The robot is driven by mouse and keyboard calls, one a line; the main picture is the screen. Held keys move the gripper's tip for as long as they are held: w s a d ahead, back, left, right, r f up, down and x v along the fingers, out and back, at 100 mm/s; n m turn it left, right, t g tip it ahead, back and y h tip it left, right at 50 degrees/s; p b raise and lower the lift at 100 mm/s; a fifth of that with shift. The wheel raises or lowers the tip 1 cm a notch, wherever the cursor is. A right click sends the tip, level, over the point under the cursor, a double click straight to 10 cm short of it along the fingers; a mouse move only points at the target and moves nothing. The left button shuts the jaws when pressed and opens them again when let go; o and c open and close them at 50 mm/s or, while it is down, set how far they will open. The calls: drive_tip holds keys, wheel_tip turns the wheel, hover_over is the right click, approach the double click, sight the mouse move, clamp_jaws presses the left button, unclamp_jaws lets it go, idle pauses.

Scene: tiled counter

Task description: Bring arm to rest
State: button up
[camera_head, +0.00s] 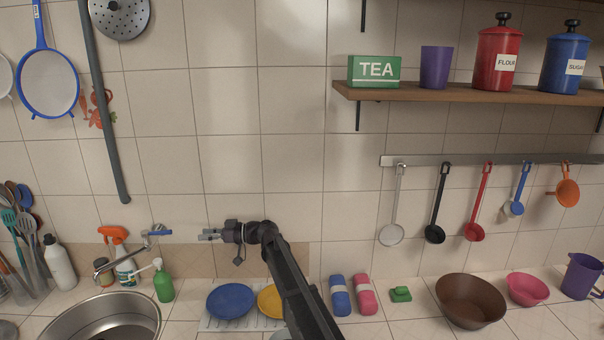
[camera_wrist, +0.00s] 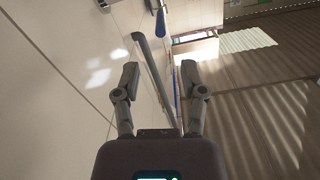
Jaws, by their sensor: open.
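My gripper (camera_head: 208,236) is at the end of my arm, raised above the counter in front of the tiled wall and pointing left in the head view. In the wrist view its two fingers (camera_wrist: 160,82) stand apart with nothing between them. Below it on the counter are a blue plate (camera_head: 230,301) and a yellow plate (camera_head: 268,302) on a white rack; my arm partly hides the yellow plate.
Left of my gripper are the faucet (camera_head: 120,262), sink (camera_head: 75,325), green soap bottle (camera_head: 163,284) and orange-topped spray bottle (camera_head: 124,265). A grey pipe (camera_head: 104,110) runs down the wall. At right are a shelf (camera_head: 440,92), hanging ladles and a brown bowl (camera_head: 470,300).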

drive_tip(key=s+d+f+m+h, duration=0.5)
drive_tip(key=s+d, duration=0.3)
drive_tip(key=d, duration=0.9)
drive_tip(key=s+d+f+m+t+h, duration=0.1)
drive_tip(key=s+d+f+m+h, duration=0.5)
drive_tip(key=d, duration=1.2)
drive_tip(key=s+d+f+m+t+h, duration=0.1)
drive_tip(key=s+d+f+m+h, duration=0.5)
drive_tip(key=d, duration=1.2)
drive_tip(key=s+f, duration=0.1)
drive_tip(key=s, duration=0.3)
drive_tip(key=shift+o, duration=0.2)
drive_tip(key=shift+s, duration=0.1)
drive_tip(key=shift+a, duration=0.15)
